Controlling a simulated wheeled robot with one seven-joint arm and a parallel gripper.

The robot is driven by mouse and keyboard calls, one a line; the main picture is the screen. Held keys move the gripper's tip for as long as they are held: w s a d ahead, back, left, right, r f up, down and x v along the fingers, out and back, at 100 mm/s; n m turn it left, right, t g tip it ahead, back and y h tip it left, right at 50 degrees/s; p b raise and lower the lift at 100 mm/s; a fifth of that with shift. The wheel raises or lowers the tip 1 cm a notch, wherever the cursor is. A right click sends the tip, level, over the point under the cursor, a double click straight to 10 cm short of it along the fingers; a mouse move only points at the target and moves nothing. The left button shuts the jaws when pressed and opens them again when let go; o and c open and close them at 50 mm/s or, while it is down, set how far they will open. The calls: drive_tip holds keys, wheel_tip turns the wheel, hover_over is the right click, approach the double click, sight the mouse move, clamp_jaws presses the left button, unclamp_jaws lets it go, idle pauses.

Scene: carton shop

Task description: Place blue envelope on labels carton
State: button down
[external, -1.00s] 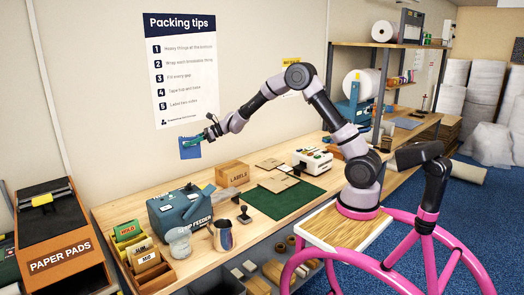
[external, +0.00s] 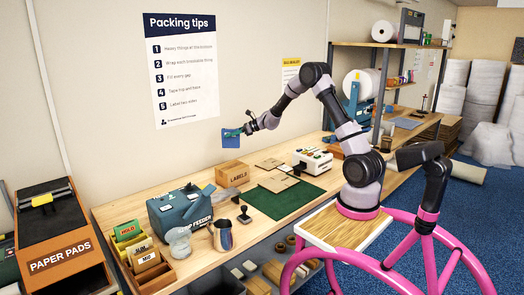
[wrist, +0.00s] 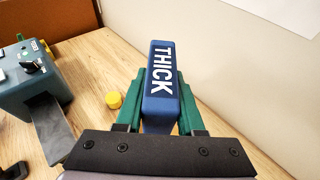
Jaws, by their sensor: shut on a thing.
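The blue envelope (external: 231,140) hangs in the air in front of the wall, above the bench. In the wrist view the blue envelope (wrist: 160,75) is seen edge-on with the white word THICK on it. My gripper (external: 241,131) is shut on it, with a green finger on each side in the wrist view (wrist: 160,98). The brown labels carton (external: 232,174) stands on the bench, below the envelope in the external view, with a gap between them. I cannot make out the carton in the wrist view.
A blue-grey feeder machine (external: 180,208) stands left of the carton. A hand stamp (external: 243,215) and metal jug (external: 222,235) are in front. Flat cardboard (external: 270,164) and a green mat (external: 287,203) lie to the right. A yellow cap (wrist: 114,100) shows in the wrist view.

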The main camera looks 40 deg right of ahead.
wheel_tip(320, 180, down, 11)
drive_tip(key=shift+f, duration=0.1)
idle(0.4)
drive_tip(key=shift+f, duration=0.1)
drive_tip(key=c, duration=0.5)
unclamp_jaws()
